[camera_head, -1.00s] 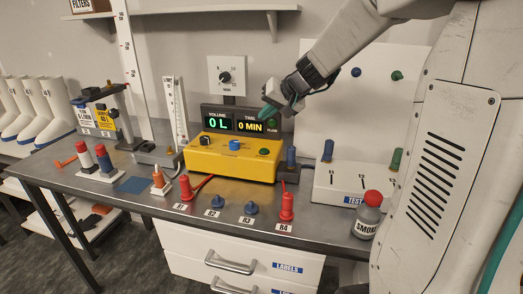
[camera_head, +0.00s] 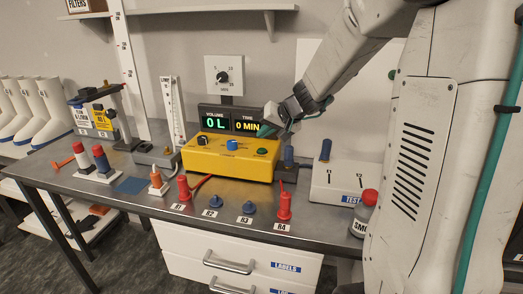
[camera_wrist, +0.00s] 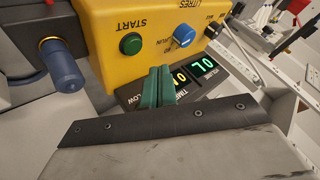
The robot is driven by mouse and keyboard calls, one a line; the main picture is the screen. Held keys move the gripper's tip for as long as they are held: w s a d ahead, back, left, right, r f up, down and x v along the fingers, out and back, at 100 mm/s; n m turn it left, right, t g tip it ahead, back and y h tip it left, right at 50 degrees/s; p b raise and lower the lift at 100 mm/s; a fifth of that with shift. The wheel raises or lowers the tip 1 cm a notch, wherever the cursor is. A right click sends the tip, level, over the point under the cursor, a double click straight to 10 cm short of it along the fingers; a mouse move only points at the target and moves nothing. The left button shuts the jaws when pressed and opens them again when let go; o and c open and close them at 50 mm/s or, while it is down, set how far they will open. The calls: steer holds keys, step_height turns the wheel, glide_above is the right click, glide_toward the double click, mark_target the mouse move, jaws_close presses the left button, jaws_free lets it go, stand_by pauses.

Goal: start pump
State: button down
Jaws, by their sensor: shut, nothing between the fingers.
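In the wrist view the green button (camera_wrist: 131,43) is labelled START and appears upside down, beside the blue knob (camera_wrist: 182,38). My gripper (camera_head: 265,131) has green fingers, shut and empty. The fingers (camera_wrist: 158,75) are in front of the display, near the pump's top edge, apart from the button.
Red and blue plugs labelled R1 to R4 line the bench front. A white test box (camera_head: 340,180) and a smoke bottle (camera_head: 364,215) are at right.

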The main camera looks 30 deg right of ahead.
mark_target(265, 151)
steer(key=shift+f, duration=1.25)
steer(key=shift+f, duration=0.1)
stand_by(1.1)
steer(key=shift+f, duration=0.3)
steer(key=shift+f, duration=0.4)
stand_by(0.5)
steer(key=shift+r, duration=0.85)
steer(key=shift+r, duration=0.1)
steer(key=shift+r, duration=2.4)
